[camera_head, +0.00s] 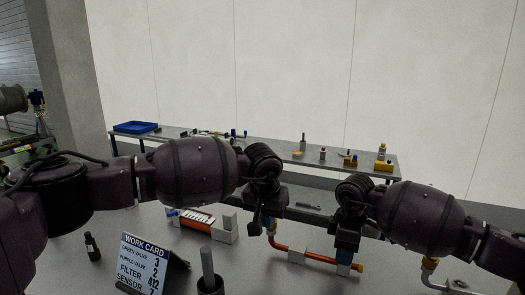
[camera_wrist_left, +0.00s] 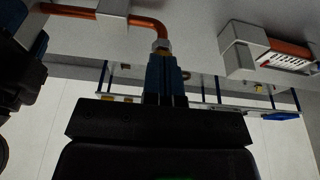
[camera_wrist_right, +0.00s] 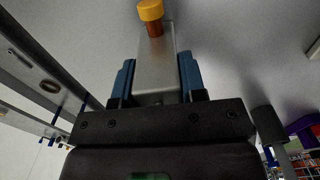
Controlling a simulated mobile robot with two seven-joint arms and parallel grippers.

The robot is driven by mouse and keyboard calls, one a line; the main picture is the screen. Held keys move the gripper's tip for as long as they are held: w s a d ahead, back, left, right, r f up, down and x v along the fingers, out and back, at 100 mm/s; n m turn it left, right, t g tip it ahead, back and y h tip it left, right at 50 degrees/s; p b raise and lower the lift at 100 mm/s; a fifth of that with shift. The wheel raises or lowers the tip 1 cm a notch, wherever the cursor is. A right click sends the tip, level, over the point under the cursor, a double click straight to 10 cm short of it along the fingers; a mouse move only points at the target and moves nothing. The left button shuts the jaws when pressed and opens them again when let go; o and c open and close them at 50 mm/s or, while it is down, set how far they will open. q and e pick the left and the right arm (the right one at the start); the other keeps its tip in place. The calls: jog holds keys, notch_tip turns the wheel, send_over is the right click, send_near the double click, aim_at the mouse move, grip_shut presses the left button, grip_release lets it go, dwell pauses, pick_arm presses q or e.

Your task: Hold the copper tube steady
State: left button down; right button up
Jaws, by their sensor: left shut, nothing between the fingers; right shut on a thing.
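The copper tube (camera_head: 281,247) runs low across the bench between my grippers, with a bend at its left end and an orange cap (camera_head: 358,267) at its right end. Grey blocks (camera_head: 296,255) sit along it. The fingers hide part of the block.
A work card (camera_head: 150,264), a dark cup (camera_head: 210,285) with a grey rod and a dark bottle (camera_head: 92,247) stand at the front left. A white holder (camera_head: 225,231) with an orange-white piece is behind. A back shelf (camera_head: 275,150) carries a blue tray (camera_head: 136,127) and small parts.

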jog(key=shift+d+f, duration=0.1)
pick_arm(q)
jog(key=v, duration=0.3)
jog(key=shift+w+d+r, duration=0.15)
jog(key=shift+w+r, duration=0.1)
jog(key=shift+w, duration=0.15)
pick_arm(e)
jog(key=o, duration=1.2)
